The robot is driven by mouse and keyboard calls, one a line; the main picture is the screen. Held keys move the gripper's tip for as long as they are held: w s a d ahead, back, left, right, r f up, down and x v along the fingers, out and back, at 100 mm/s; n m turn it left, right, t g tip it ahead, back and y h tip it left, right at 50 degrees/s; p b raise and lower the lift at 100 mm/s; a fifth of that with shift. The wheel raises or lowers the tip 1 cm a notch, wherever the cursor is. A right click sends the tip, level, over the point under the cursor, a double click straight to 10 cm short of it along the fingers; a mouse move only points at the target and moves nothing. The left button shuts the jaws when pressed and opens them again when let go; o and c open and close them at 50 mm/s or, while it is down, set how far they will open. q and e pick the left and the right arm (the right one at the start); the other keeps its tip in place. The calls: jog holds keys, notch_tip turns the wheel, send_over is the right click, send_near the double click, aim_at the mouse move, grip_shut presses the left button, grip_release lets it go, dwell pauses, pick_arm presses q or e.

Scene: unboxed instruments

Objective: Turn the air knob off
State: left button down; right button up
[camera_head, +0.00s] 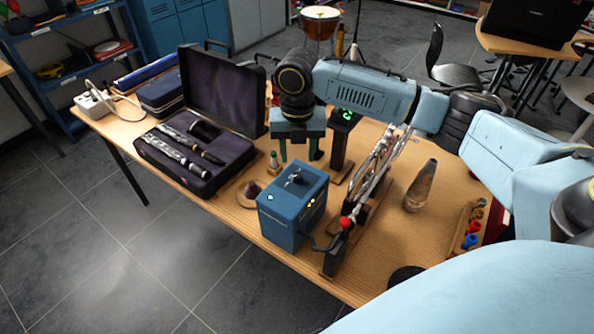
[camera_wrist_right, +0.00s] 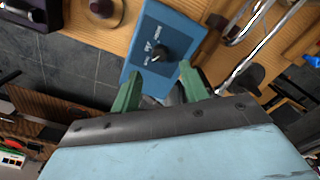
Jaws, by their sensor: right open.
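A blue box (camera_head: 283,222) stands on the wooden table, with small lit indicators on its side. A dark air knob (camera_head: 295,177) sits on its top face. In the right wrist view the knob (camera_wrist_right: 160,53) shows on the blue top (camera_wrist_right: 172,25), beside small white markings. My right gripper (camera_head: 299,154) is open, pointing down, its green fingers apart and empty. It appears above and behind the box in the head view. In the wrist view the knob lies just beyond the gap between the fingertips (camera_wrist_right: 159,72), with no contact visible. My left gripper is out of view.
A metal instrument (camera_head: 378,168) on a stand is close right of the box. An open case (camera_head: 205,160) with instrument parts lies left. A dark post with a green display (camera_head: 342,135) stands behind. A brown cone-shaped piece (camera_head: 420,187) stands farther right.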

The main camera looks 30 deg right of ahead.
aim_at(297, 175)
notch_tip(297, 175, down, 6)
jog(key=shift+f, duration=0.15)
jog(key=shift+c, duration=0.3)
grip_shut()
